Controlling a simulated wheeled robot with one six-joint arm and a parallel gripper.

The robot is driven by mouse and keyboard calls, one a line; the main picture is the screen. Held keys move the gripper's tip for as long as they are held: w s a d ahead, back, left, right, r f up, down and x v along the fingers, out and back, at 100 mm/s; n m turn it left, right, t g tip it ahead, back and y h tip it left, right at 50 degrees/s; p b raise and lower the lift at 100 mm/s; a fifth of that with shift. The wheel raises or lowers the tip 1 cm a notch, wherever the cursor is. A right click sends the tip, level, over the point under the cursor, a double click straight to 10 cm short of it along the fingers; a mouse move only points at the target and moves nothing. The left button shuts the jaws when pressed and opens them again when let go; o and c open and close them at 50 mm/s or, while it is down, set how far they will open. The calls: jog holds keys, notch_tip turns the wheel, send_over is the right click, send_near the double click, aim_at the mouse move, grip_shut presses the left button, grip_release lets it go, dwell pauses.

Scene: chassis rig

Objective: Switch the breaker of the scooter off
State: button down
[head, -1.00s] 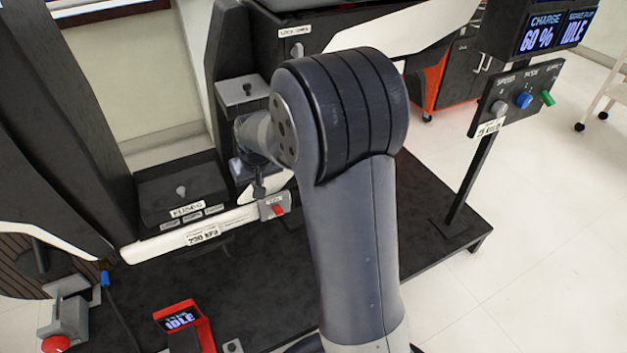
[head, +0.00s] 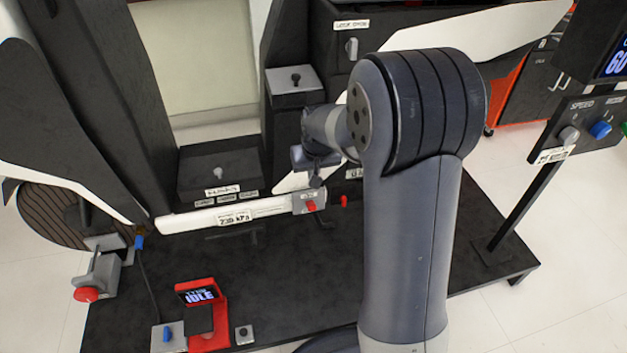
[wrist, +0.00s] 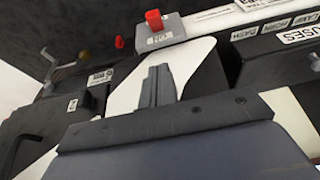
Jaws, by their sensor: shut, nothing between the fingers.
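A small grey switch box (head: 303,203) with a red lever (head: 311,206) sits at the right end of the scooter's white rail. It may be the breaker; its label is too small to read surely. In the wrist view the box (wrist: 159,32) and its upright red lever (wrist: 154,20) show at the top, beyond my fingers. My gripper (head: 316,180) is shut and empty, just above the box in the head view. Its closed fingertips (wrist: 160,70) point towards the box in the wrist view, apart from the lever. My arm hides part of the scooter behind it.
A fuse box (head: 218,172) stands left of the switch box. Another small red knob (head: 344,201) is just right of it. A red display stand (head: 207,315) reading IDLE is at the front. A control panel (head: 588,128) stands right. Dark platform is open in front of the rail.

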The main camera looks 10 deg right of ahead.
jog(key=b, duration=0.3)
send_over(313, 206)
jog(key=w, duration=0.2)
notch_tip(313, 206, down, 8)
jog(key=shift+r, duration=0.2)
jog(key=shift+s+f+b, duration=0.25)
jog(key=shift+f+b, duration=0.05)
jog(key=shift+f, duration=0.3)
jog(key=shift+s+f+b, duration=0.2)
jog(key=shift+f+b, duration=0.05)
jog(key=shift+f, duration=0.35)
jog(key=shift+s+f+b, duration=0.3)
jog(key=shift+s+f, duration=0.05)
jog(key=shift+f, duration=0.25)
jog(key=shift+s+f, duration=0.15)
jog(key=shift+s, duration=0.05)
jog(key=shift+s+f, duration=0.4)
jog(key=shift+s, duration=0.05)
jog(key=shift+s+f, duration=0.65)
jog(key=shift+f, duration=0.25)
jog(key=shift+r, duration=0.1)
